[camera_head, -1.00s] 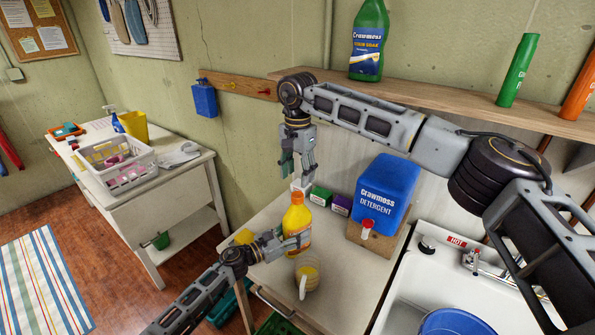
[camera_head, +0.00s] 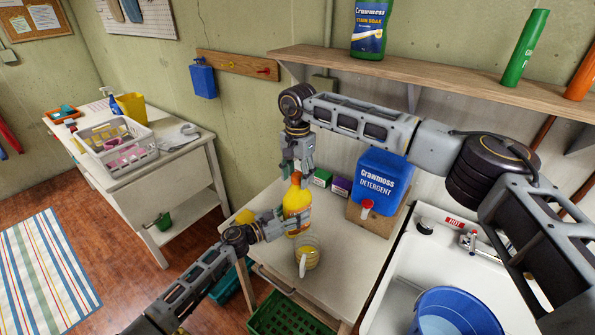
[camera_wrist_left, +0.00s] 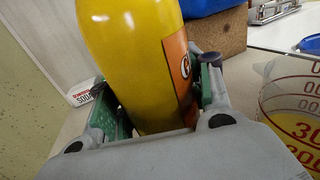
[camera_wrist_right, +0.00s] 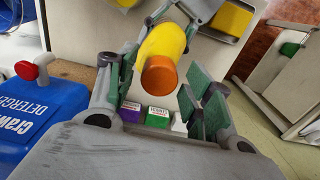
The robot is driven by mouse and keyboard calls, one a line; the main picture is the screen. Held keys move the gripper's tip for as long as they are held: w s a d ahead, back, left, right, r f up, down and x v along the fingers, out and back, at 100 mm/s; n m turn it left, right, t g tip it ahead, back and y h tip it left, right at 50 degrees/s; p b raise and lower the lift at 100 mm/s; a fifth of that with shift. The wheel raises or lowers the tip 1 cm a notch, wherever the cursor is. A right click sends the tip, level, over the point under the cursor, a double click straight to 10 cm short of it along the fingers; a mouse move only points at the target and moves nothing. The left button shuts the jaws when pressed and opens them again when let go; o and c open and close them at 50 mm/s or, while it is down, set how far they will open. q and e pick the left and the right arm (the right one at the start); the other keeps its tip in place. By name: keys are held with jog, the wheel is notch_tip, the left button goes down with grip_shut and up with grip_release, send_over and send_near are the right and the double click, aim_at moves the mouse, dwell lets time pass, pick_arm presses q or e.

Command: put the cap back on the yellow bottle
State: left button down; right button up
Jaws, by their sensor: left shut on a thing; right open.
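The yellow bottle (camera_head: 297,207) is upright at the counter's left side. My left gripper (camera_head: 284,223) is shut on its body; the left wrist view shows the bottle (camera_wrist_left: 135,60) between its pads. An orange cap (camera_wrist_right: 160,75) sits at the bottle's top in the right wrist view; how firmly it is seated I cannot tell. My right gripper (camera_wrist_right: 158,95) is open, pointing down just above the bottle's top, with the cap apart from the pads between its fingers. In the head view its fingers (camera_head: 297,167) partly hide the bottle's top.
A measuring cup (camera_head: 308,254) stands close in front of the bottle. A blue detergent jug (camera_head: 383,182) on a wooden block is to the right. Small green (camera_head: 322,177) and purple (camera_head: 342,186) boxes are behind. A sink (camera_head: 396,297) with a blue bucket lies right.

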jog(key=c, duration=1.1)
jog(key=shift+m, duration=2.5)
jog(key=m, duration=1.9)
jog(key=shift+m, duration=0.3)
jog(key=o, duration=1.2)
jog(key=shift+o, duration=0.2)
